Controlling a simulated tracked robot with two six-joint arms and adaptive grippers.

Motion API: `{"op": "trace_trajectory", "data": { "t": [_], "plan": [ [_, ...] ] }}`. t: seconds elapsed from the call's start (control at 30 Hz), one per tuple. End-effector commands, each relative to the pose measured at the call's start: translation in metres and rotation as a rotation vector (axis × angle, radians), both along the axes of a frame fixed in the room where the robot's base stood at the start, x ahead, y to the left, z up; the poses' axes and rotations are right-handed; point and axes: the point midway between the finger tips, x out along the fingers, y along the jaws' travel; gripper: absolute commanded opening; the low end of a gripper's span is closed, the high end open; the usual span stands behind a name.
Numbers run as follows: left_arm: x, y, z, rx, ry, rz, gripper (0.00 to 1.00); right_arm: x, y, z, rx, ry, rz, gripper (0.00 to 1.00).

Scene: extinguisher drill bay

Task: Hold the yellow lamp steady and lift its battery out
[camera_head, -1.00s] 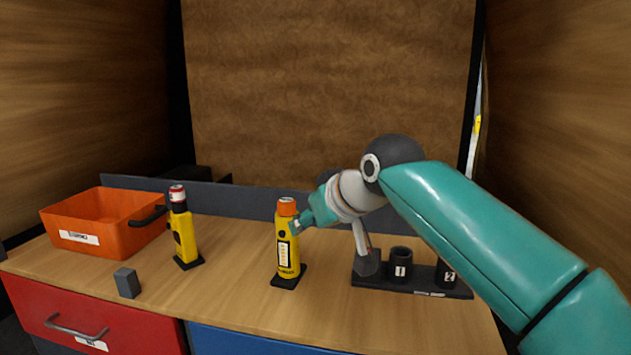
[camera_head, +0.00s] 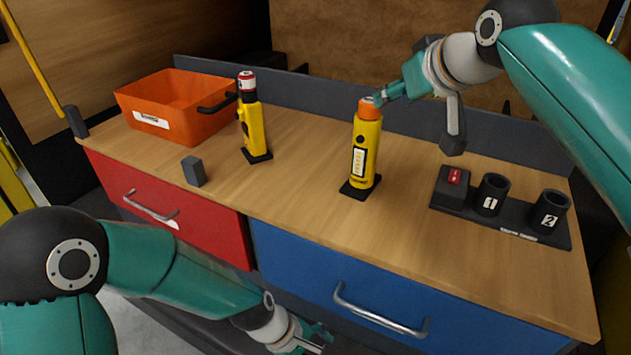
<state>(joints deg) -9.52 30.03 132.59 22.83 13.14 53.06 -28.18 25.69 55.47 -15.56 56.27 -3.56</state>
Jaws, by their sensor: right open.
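Two yellow lamps stand upright on the wooden worktop. The middle yellow lamp (camera_head: 366,150) has a pale label on its front, an orange top (camera_head: 368,108) and a dark square base. The other yellow lamp (camera_head: 252,125), to its left, has a dark collar and a red-and-white top (camera_head: 247,82). My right gripper (camera_head: 381,97) is open, with its tips at the orange top's right side; I cannot tell whether they touch it. My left gripper (camera_head: 318,340) is low in front of the blue drawer, away from both lamps; its fingers are too unclear to judge.
An orange bin (camera_head: 180,105) stands at the back left, with a small grey block (camera_head: 194,171) in front. A dark rack (camera_head: 500,215) with numbered cups and a red-labelled block is at the right. Bare worktop lies before the middle lamp.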

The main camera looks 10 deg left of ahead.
Motion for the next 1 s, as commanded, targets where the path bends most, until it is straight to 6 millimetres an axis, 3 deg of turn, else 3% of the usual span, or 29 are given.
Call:
{"op": "trace_trajectory", "data": {
  "t": [0.03, 0.27, 0.37, 0.5, 0.6, 0.73, 0.9, 1.0],
  "plan": [
    [0.005, -0.017, 0.031, -0.054, 0.029, 0.084, 0.85, 0.0, -0.001, 0.0, 0.001, -0.001, -0.001, 0.42],
    [0.023, -0.067, 0.156, -0.329, 0.203, 0.465, 0.85, 0.0, -0.001, 0.0, 0.0, -0.001, -0.002, 0.42],
    [0.052, -0.069, 0.208, -0.468, 0.207, 0.643, 0.85, 0.0, -0.001, 0.0, 0.0, -0.001, -0.002, 0.42],
    [0.105, -0.045, 0.262, -0.638, 0.139, 0.871, 0.85, 0.0, -0.001, 0.0, 0.0, -0.001, -0.002, 0.42],
    [0.135, -0.021, 0.291, -0.729, 0.08, 0.996, 0.85, 0.0, -0.001, 0.0, 0.0, -0.001, -0.002, 0.42],
    [0.16, 0.005, 0.317, -0.813, 0.019, 1.111, 0.85, 0.0, -0.001, 0.0, 0.0, -0.001, -0.002, 0.42],
    [0.175, 0.024, 0.332, -0.865, -0.02, 1.184, 0.85, 0.0, -0.001, 0.0, 0.0, -0.001, -0.002, 0.42],
    [0.181, 0.024, 0.332, -0.87, -0.025, 1.193, 0.85, 0.0, -0.001, 0.0, 0.0, -0.001, -0.002, 0.42]
  ]
}}
